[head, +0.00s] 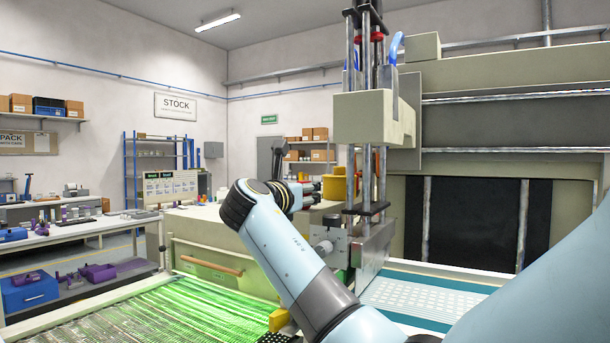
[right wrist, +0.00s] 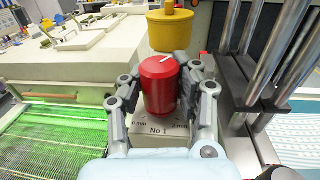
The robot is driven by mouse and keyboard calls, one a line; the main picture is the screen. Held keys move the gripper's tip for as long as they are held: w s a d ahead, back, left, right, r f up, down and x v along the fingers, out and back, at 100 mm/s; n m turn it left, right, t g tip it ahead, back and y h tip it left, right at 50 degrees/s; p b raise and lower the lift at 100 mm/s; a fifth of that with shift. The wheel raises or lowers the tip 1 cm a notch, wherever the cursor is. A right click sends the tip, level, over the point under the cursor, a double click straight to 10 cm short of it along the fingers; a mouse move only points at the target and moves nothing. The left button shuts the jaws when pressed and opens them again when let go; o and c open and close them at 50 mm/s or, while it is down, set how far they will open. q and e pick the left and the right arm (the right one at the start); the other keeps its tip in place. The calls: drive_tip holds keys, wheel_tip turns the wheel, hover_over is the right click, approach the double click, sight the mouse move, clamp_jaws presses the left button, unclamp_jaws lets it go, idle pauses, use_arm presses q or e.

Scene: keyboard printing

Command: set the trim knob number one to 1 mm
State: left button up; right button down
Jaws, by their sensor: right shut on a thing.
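The trim knob number one (right wrist: 158,88) is a red upright cylinder with a short white line on its top, slanting toward the upper right in the right wrist view. It stands on a pale block with a scale plate (right wrist: 158,129) marked "No 1", with small mm marks at left and right. My right gripper (right wrist: 160,95) has its grey fingers on both sides of the knob and is shut on it. In the head view my right gripper (head: 308,190) is small and partly behind my own arm. My left gripper is not in view.
A yellow tub (right wrist: 170,32) stands just beyond the knob. Steel columns (right wrist: 265,60) rise close to the right. A green-lit ribbed bed (head: 200,300) lies at lower left, and a teal-edged printed sheet (head: 420,297) lies at right.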

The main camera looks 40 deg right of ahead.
drive_tip(key=n+t+y, duration=0.1)
drive_tip(key=n+t, duration=0.1)
drive_tip(key=t, duration=0.1)
drive_tip(key=shift+n+t+y+p, duration=0.3)
drive_tip(key=shift+y+p, duration=0.05)
drive_tip(key=shift+y, duration=0.05)
drive_tip(key=shift+f+n+t+y, duration=0.1)
drive_tip(key=shift+n+t+y, duration=1.4)
drive_tip(key=shift+t+y, duration=0.4)
drive_tip(key=c, duration=0.9)
unclamp_jaws()
drive_tip(key=shift+a, duration=0.1)
drive_tip(key=v, duration=1.2)
